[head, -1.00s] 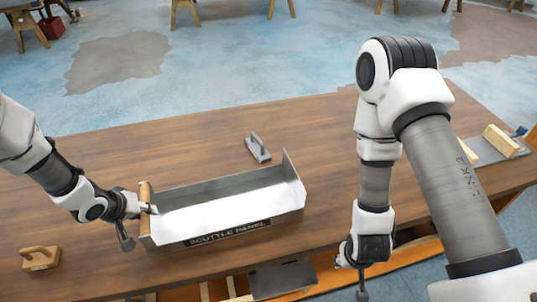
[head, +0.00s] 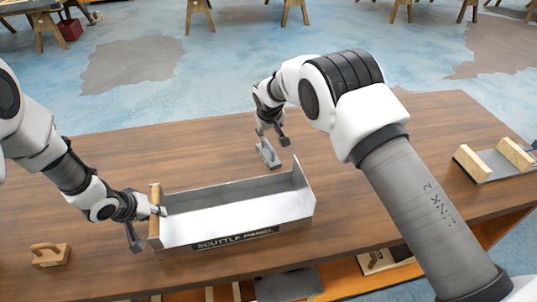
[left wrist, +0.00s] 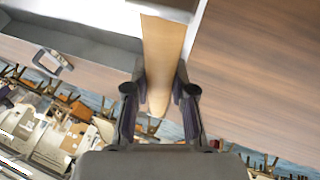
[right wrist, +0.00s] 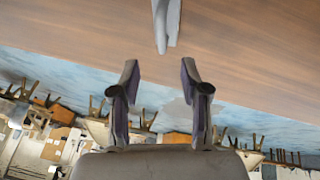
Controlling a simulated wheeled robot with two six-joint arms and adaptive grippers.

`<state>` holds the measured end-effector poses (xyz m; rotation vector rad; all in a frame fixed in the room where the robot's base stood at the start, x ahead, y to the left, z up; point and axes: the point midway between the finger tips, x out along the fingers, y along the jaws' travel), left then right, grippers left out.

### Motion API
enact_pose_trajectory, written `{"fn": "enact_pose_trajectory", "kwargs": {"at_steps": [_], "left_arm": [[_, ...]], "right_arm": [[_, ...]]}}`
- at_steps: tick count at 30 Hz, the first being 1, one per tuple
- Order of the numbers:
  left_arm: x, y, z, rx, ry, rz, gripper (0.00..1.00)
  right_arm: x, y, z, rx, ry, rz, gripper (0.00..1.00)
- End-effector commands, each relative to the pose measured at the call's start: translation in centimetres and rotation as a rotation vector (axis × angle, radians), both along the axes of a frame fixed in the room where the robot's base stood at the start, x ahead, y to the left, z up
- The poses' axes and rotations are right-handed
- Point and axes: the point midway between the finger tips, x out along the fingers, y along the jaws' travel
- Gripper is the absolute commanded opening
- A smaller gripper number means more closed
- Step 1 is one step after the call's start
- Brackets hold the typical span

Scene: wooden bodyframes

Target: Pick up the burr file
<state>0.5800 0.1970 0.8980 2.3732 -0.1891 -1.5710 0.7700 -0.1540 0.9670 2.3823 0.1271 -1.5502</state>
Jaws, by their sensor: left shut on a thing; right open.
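The burr file seems to be the grey tool with a raised handle (head: 267,155), lying on the table behind the metal panel. It shows in the left wrist view (left wrist: 50,63) and at the top of the right wrist view (right wrist: 166,22). My right gripper (head: 271,133) is open and empty close by the file, with the file ahead of its fingers and apart from them in its wrist view. My left gripper (head: 158,211) is shut on the wooden end strip (left wrist: 163,55) of the scuttle panel (head: 240,217).
A wooden-handled block (head: 50,258) lies at the table's left. A grey plate with wooden blocks (head: 490,166) is at the right end. The panel's upright walls stand in front of the file. The table (head: 390,140) is bare around the file.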

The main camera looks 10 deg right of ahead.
Motion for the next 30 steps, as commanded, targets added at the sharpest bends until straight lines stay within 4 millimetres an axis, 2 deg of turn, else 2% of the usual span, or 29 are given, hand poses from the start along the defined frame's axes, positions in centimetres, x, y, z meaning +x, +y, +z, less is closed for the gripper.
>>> {"fn": "enact_pose_trajectory", "kwargs": {"at_steps": [1,6,11,18,22,30], "left_arm": [[0.0,0.0,0.0,0.0,-0.001,0.0,0.0],[0.0,0.0,0.0,0.0,-0.001,0.0,0.0],[0.1,0.0,0.0,0.0,-0.002,0.001,0.0],[0.1,0.0,0.0,0.0,-0.001,0.001,0.0],[0.1,0.0,0.1,0.0,-0.001,0.001,0.0],[0.0,0.0,0.0,0.0,-0.001,0.001,0.0]], "right_arm": [[0.3,-0.2,-1.2,0.0,0.004,-0.001,0.46],[1.8,-0.4,-4.3,0.003,0.0,-0.001,0.46],[2.5,-0.5,-5.6,0.001,-0.001,0.001,0.46],[4.1,-0.6,-8.7,0.003,0.0,-0.001,0.46],[4.5,-0.7,-9.5,0.003,-0.001,0.0,0.46],[4.6,-0.7,-9.7,0.002,0.0,0.001,0.46]]}}
